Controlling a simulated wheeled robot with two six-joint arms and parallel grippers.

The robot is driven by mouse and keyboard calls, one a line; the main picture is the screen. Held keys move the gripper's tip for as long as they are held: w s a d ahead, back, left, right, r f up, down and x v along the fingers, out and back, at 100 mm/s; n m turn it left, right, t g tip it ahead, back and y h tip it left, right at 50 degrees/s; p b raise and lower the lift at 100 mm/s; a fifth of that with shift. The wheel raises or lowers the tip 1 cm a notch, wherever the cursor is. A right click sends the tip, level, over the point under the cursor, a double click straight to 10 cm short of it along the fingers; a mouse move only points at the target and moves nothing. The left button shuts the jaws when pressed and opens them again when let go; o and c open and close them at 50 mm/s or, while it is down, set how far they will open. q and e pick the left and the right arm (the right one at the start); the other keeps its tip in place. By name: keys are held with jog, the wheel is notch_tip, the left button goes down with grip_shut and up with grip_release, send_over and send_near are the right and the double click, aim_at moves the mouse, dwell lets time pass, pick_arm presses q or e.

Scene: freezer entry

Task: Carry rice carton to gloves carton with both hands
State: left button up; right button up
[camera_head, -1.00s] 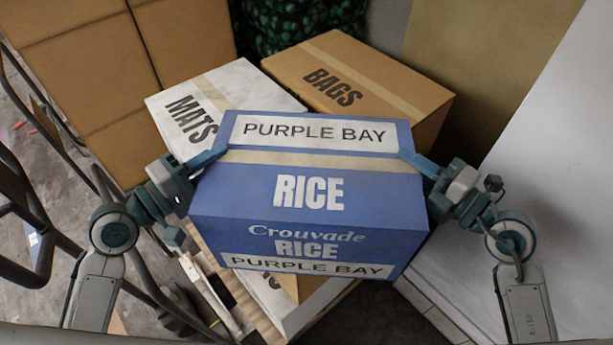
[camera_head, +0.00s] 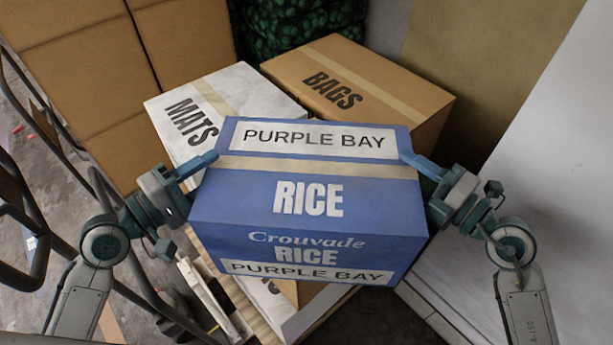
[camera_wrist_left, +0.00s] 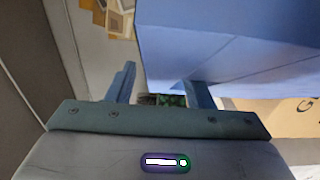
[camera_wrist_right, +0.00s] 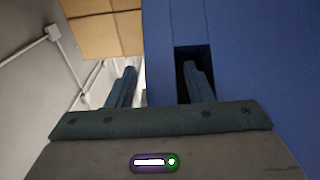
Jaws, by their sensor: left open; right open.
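The blue rice carton (camera_head: 300,225), labelled "PURPLE BAY", sits in the middle of the head view, over the other cartons. My left gripper (camera_head: 208,166) is open at its left side, with a small gap visible. In the left wrist view the open fingers (camera_wrist_left: 159,82) show beside the carton's blue side (camera_wrist_left: 230,45). My right gripper (camera_head: 420,166) is open at the carton's right side. In the right wrist view one finger of the right gripper (camera_wrist_right: 160,72) lies at a dark slot in the carton's wall (camera_wrist_right: 255,60). No gloves label is readable; a carton below (camera_head: 325,300) is mostly hidden.
A white mats carton (camera_head: 182,100) and a brown bags carton (camera_head: 395,85) stand behind the rice carton. Brown boxes (camera_head: 70,60) are stacked at the back left. Dark metal rails (camera_head: 15,200) run at the left. A pale wall or panel (camera_head: 550,150) bounds the right.

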pick_arm(q)
jog(key=v, duration=0.6)
dwell(0.3)
jog(key=shift+s+r, duration=0.1)
jog(key=shift+s, duration=0.05)
pick_arm(e)
jog(key=shift+s, duration=0.1)
jog(key=v, duration=0.7)
jog(key=shift+d, duration=0.2)
jog(key=shift+s+r, duration=0.1)
jog(key=shift+s, duration=0.05)
pick_arm(q)
jog(key=shift+s, duration=0.1)
pick_arm(e)
jog(key=shift+s, duration=0.1)
dwell(0.4)
